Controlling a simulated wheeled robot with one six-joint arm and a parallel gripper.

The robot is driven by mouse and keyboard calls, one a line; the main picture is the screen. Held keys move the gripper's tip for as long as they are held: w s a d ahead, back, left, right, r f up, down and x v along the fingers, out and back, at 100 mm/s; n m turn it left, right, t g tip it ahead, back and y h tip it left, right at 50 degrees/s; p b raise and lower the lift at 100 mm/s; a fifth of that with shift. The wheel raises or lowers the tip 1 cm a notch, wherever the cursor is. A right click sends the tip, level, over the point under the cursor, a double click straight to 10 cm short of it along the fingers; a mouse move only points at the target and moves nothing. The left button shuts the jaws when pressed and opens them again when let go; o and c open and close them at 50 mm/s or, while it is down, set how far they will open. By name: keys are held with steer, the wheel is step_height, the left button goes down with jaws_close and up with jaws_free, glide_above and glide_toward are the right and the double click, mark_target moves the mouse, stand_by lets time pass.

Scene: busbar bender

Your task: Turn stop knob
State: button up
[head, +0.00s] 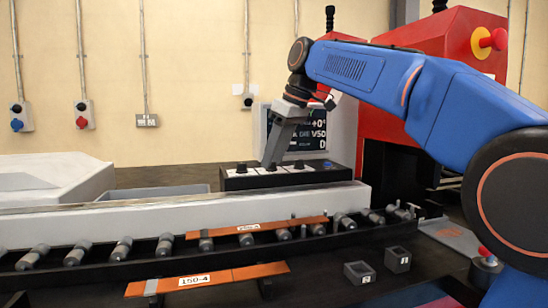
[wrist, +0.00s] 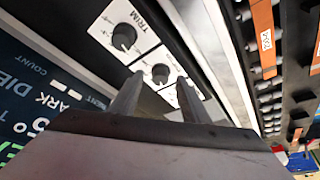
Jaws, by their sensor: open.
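The black control box (head: 290,178) has a row of dark round knobs on white label plates. The wrist view shows a knob marked TRIM (wrist: 124,37), a middle knob (wrist: 160,73) and a third knob (wrist: 191,83) partly hidden by the right finger. Apart from TRIM, I cannot read the knob labels, so I cannot tell which is the stop knob. My gripper (head: 269,160) points down at the box, left of its middle in the head view. In the wrist view its open fingers (wrist: 160,80) lie either side of the middle knob; contact cannot be told.
A dark display (head: 318,130) stands behind the box. In front run a pale rail (head: 150,218) and a roller track (head: 122,248) with copper bars (head: 257,227). A red emergency button (head: 492,39) sits on the red machine at right. Small dark blocks (head: 360,272) lie at front right.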

steer(key=shift+a+f, duration=0.1)
steer(key=shift+f, duration=0.2)
steer(key=shift+c, duration=0.7)
steer(key=c, duration=0.9)
